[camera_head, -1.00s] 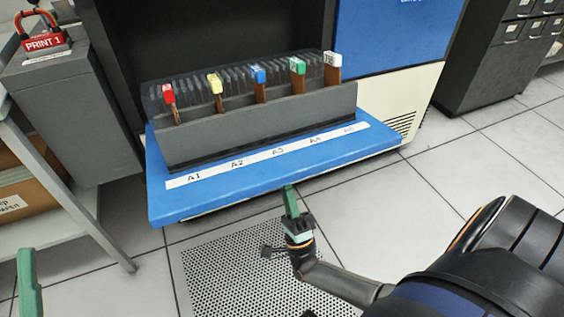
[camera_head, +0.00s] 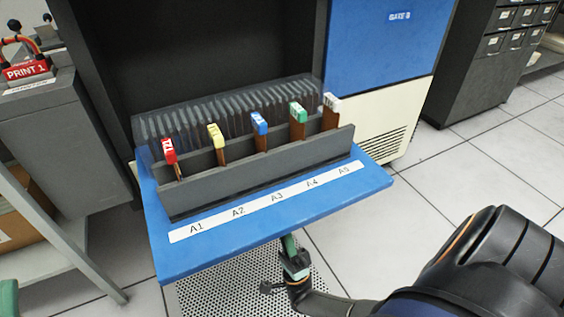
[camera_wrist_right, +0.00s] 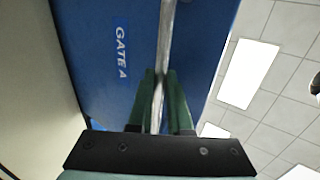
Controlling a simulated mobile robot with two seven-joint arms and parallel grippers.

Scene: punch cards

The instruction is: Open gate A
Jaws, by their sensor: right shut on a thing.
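Gate A is a blue panel; its "GATE A" label (camera_wrist_right: 121,52) shows in the right wrist view. A long metal handle bar (camera_wrist_right: 166,40) runs along this panel. My right gripper (camera_wrist_right: 159,92) has its green fingers shut on the bar. In the head view, my right gripper (camera_head: 289,244) is at the front edge of a blue shelf (camera_head: 160,255) marked A1 to A5, with its fingertips partly hidden under it. Only a green part of my left gripper (camera_head: 8,298) shows at the lower left, so its opening is hidden.
A grey rack (camera_head: 260,172) with several coloured-tab cards and a clear cover stands on the shelf. Gate B (camera_head: 385,60) is at the upper right. A grey cabinet and table (camera_head: 60,230) stand close on the left. Floor at right is free.

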